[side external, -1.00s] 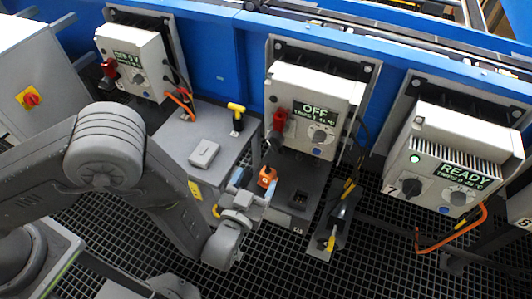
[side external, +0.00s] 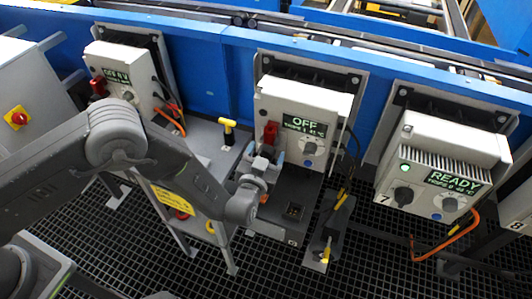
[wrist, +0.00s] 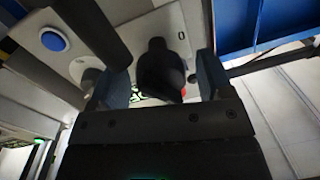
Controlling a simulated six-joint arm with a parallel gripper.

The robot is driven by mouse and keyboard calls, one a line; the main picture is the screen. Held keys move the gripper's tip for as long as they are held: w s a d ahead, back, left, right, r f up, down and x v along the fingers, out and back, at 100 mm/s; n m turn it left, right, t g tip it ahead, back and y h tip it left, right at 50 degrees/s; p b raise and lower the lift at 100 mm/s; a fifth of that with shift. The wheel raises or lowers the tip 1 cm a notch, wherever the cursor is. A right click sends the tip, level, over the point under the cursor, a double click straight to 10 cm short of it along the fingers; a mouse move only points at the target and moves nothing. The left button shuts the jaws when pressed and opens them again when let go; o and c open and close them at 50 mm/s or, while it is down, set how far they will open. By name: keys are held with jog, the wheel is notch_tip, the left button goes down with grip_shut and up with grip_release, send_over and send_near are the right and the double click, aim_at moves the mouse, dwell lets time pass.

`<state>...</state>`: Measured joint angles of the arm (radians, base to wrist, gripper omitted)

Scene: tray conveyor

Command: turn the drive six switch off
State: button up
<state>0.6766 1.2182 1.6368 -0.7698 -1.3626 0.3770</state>
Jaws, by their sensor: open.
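The middle drive box (side external: 300,105), left of the one marked 7, has a lit display (side external: 305,124) reading OFF. I cannot read its own number. A red part (side external: 270,134) sits at its left front, where the box marked 7 carries a black rotary switch. My gripper (side external: 264,155) is just below this red part, close to the box front. In the wrist view, my open gripper (wrist: 163,80) has a dark knob (wrist: 160,70) between its fingers, with a bit of red behind it. I cannot tell whether the fingers touch it.
The drive box marked 7 (side external: 440,150) stands to the right, its display reading READY. Another box (side external: 118,62) with a red part is at the left. A yellow-handled tool (side external: 229,126) stands on the grey cabinet. A dark bracket with a yellow part (side external: 326,254) juts out below.

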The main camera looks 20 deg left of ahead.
jog(key=shift+w, duration=0.2)
jog(key=shift+c, duration=0.2)
jog(key=c, duration=0.9)
jog(key=shift+o, duration=0.2)
jog(key=shift+s, duration=0.1)
dwell(0.4)
jog(key=o, duration=0.9)
jog(key=s+d, duration=0.1)
jog(key=s, duration=1.2)
jog(key=shift+s, duration=0.35)
